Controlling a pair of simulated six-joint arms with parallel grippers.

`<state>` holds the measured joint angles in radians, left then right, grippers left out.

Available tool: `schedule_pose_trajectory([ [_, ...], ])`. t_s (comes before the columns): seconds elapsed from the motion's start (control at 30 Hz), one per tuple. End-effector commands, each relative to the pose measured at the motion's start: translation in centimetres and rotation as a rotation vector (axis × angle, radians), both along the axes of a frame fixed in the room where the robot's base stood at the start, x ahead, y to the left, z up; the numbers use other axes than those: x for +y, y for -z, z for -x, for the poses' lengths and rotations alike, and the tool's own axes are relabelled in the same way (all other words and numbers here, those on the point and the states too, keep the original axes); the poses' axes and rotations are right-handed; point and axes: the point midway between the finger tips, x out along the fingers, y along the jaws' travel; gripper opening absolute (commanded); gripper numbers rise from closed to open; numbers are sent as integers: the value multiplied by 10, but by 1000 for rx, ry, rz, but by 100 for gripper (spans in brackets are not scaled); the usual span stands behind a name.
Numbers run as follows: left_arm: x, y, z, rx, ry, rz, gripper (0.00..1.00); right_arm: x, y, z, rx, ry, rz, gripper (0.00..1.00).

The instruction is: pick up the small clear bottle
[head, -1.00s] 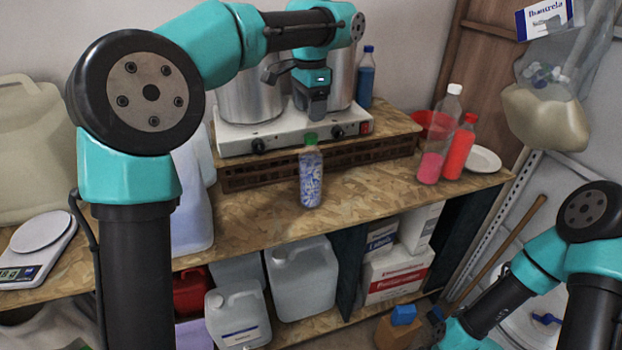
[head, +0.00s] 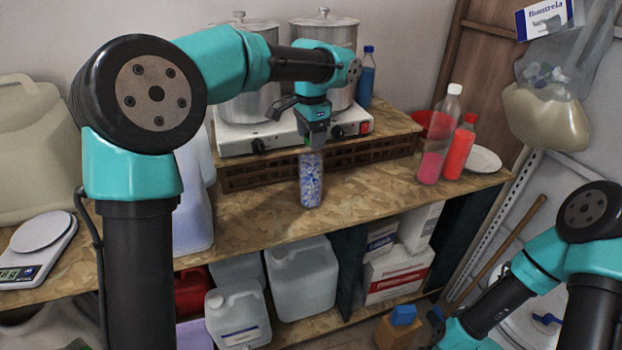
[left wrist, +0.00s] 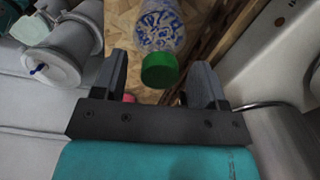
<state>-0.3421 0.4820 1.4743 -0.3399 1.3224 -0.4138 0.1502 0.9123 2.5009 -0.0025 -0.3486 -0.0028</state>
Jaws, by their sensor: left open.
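The small clear bottle (head: 311,182) stands upright near the front edge of the wooden counter, with blue and white contents. Its green cap is hidden behind my left gripper (head: 315,143) in the head view. In the left wrist view the bottle (left wrist: 162,25) and its green cap (left wrist: 160,71) show between the two open fingers of the left gripper, with a gap on each side. The left gripper is open and empty, at cap height. My right gripper (head: 438,318) is low at the right, small and partly hidden by its arm; its jaw state is unclear.
Behind the bottle is a wooden riser (head: 388,148) with a white hotplate (head: 236,139) and two metal pots. A pink bottle (head: 432,165) and a red bottle (head: 460,150) stand to the right. Counter between them and the clear bottle is free.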

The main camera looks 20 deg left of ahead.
Motion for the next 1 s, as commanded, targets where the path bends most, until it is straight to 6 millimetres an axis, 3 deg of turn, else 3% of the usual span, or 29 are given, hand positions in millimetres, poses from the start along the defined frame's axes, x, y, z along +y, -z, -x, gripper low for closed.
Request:
schedule_pose_trajectory([
  [0.2,0,17,0,-1,-1,1,66,0,0,0,0,0,0,98],
  [0.67,0,17,0,-1,-1,1,65,0,0,0,0,0,0,98],
  [1.0,0,17,0,-1,0,1,32,0,0,0,0,0,0,98],
])
